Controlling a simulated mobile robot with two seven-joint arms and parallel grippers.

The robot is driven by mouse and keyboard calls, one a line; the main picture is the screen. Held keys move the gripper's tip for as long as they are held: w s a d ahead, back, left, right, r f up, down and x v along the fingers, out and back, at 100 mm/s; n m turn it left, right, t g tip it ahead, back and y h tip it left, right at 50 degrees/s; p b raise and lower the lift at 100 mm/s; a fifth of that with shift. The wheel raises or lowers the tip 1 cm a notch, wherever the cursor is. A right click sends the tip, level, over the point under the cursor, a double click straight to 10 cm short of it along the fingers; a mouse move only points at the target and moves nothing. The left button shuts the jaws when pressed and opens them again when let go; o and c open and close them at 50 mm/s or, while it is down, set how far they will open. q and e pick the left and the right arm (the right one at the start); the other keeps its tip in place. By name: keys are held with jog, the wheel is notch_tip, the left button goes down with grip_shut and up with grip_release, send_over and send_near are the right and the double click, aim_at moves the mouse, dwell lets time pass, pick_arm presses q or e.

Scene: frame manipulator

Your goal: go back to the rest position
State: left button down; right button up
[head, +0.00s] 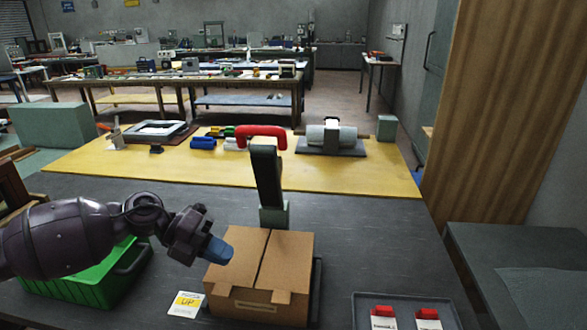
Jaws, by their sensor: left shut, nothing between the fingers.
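My left gripper (219,250) comes in from the left with its blue fingertips shut and empty. In the picture the fingertips overlap the left edge of a closed cardboard box (285,262); I cannot tell whether they touch it. My left arm (75,238) reaches across above a green crate. My right gripper is not in view.
The box sits on a dark tray on the grey table (370,225). A green crate (85,290) is at left, a label card (187,304) beside the box, a tray with red-topped items (384,312) at front right.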

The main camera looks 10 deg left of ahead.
pick_arm(q)
jog(key=d+r+n+t+h, duration=0.1)
jog(key=d+n+t+h, duration=0.2)
jog(key=d+n+t, duration=0.6)
jog(key=s+a+f+n+t+y, duration=0.2)
jog(key=s+a+f+n+y, duration=0.3)
jog(key=n+y, duration=0.4)
jog(key=s+a+f+n+t+y, duration=0.25)
jog(key=a+f+n+y, duration=0.45)
jog(key=n, duration=0.5)
jog(key=s+a+f+n+g, duration=0.25)
jog(key=s+g, duration=0.25)
jog(key=s, duration=0.5)
jog(key=s+a+f+n+g, duration=0.25)
jog(key=s+g, duration=0.25)
jog(key=s, duration=0.5)
jog(key=w+f+t, duration=0.7)
jog(key=f, duration=0.4)
jog(key=shift+d+t, duration=0.25)
jog(key=shift+t, duration=0.1)
